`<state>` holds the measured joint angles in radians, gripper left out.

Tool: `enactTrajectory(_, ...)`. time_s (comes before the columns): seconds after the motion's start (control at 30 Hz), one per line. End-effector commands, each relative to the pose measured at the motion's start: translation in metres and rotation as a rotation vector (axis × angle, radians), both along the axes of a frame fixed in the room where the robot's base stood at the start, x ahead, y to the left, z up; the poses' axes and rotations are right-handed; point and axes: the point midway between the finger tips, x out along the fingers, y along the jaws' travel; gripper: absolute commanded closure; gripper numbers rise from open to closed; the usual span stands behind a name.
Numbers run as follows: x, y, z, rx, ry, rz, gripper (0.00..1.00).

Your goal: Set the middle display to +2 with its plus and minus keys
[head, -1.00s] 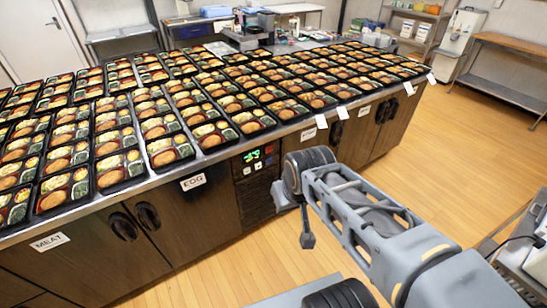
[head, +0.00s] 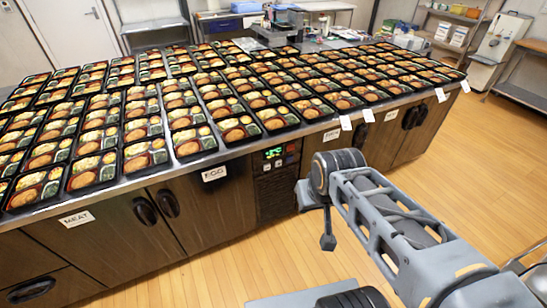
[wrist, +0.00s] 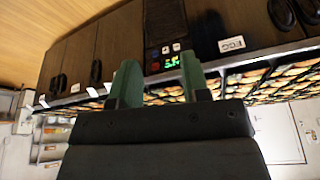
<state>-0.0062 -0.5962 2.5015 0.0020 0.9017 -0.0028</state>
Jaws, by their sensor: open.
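A dark control panel (head: 278,185) is set in the counter front, with a small lit display (head: 273,153) showing green digits too small to read surely. Small keys (head: 266,167) sit just below the display in the head view. In the wrist view, which is upside down, the display (wrist: 171,62) and a row of small coloured keys (wrist: 165,50) show beyond the fingers. My gripper (wrist: 160,75) is open and empty, its two green fingers apart and the panel seen between them. It is short of the panel and touches no key. Only one display is in view.
The counter top holds rows of filled bento trays (head: 145,157). Cupboard doors with dark handles flank the panel, with an EGG label (head: 214,174) to its left and a MEAT label (head: 77,219) farther left. Wooden floor (head: 470,150) is clear on the right.

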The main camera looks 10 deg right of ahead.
Motion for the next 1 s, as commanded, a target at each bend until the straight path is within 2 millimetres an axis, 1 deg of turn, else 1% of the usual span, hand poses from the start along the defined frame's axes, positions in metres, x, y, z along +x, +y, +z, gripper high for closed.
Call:
enactTrajectory(0.07, 0.0, 0.0, 0.0, 0.0, 0.0, 0.0, 0.59)
enactTrajectory(0.4, 0.0, 0.0, 0.0, 0.0, 0.0, 0.0, 0.92)
enactTrajectory(0.5, 0.0, 0.0, 0.0, 0.0, 0.0, 0.0, 1.0)
enactTrajectory(1.0, 0.0, 0.0, 0.0, 0.0, 0.0, 0.0, 1.0)
